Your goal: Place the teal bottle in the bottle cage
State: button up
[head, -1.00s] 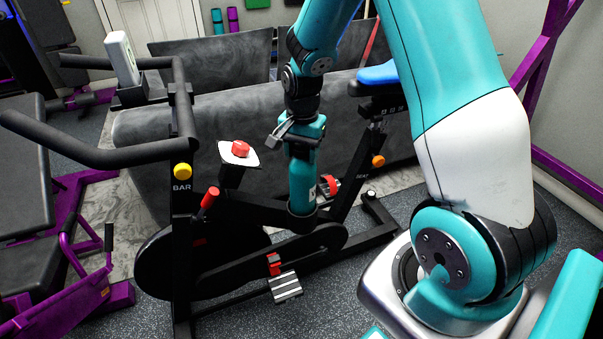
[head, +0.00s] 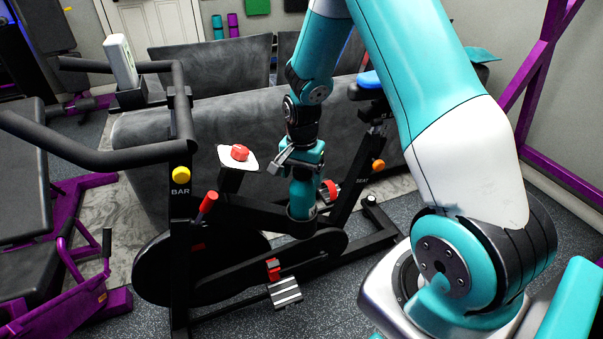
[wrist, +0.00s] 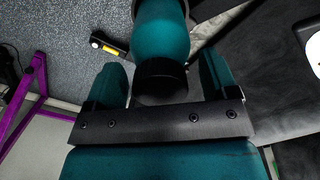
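The teal bottle (head: 303,200) stands nearly upright, its lower end inside the black bottle cage (head: 301,228) on the exercise bike's frame. My gripper (head: 301,174) is directly above, around the bottle's upper end, which it hides in the head view. In the wrist view the bottle (wrist: 160,32) shows its teal body and black cap (wrist: 161,80) between the fingers of my gripper (wrist: 163,62). The fingers stand on either side with a narrow gap visible at the right, so they look open. The bottle's base is hidden by the cage.
The bike's red-knobbed pad (head: 238,153) and black handlebar (head: 120,158) are at left. A dark padded block (head: 225,110) stands behind the bike. Purple racks flank both sides.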

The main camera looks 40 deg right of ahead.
notch_tip(320, 180, up, 12)
jog(key=p, duration=0.2)
jog(key=s+a+r+n+y, duration=0.1)
jog(key=s+a+r+n, duration=0.2)
jog(key=a+r+n, duration=0.35)
jog(key=s+a+r+n+y, duration=0.1)
jog(key=s+a+r+n, duration=0.2)
jog(key=s+a+n, duration=0.3)
jog(key=s+a+r+n+y, duration=0.2)
jog(key=s+a+r+n, duration=0.1)
jog(key=s+a+n, duration=0.4)
jog(key=s+a, duration=0.3)
jog(key=s, duration=0.3)
jog(key=shift+s, duration=0.15)
jog(key=shift+r, duration=0.1)
jog(key=shift+c, duration=0.2)
